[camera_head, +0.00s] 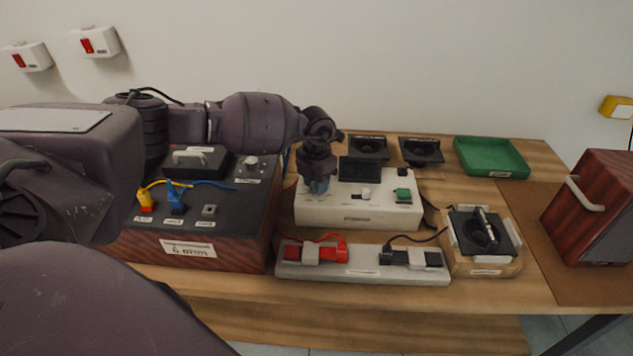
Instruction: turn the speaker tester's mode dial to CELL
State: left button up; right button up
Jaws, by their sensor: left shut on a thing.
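The speaker tester (345,212) is a white box with a dark screen (360,170) on its top, in the middle of the table. My left gripper (318,187) points down onto the left part of its top panel. It is shut on what appears to be the mode dial, which the fingers hide. The dial's pointer and the CELL mark cannot be made out. A small pale switch (366,194) and a green button (403,196) sit further right on the panel. My right gripper is not in view.
A wood-sided box (190,254) labelled "6 ohm" stands left. A pale strip (365,271) with red and black clips lies in front of the tester. A speaker in a holder (455,262), a green tray (491,157) and a red-brown cabinet (592,215) are right.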

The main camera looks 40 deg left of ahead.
pick_arm(q)
jog(key=shift+m+b, duration=0.3)
jog(key=shift+m, duration=2)
jog(key=o, duration=0.9)
notch_tip(320, 180, up, 11)
jog(key=shift+f+p, duration=0.1)
jog(key=shift+p, duration=0.45)
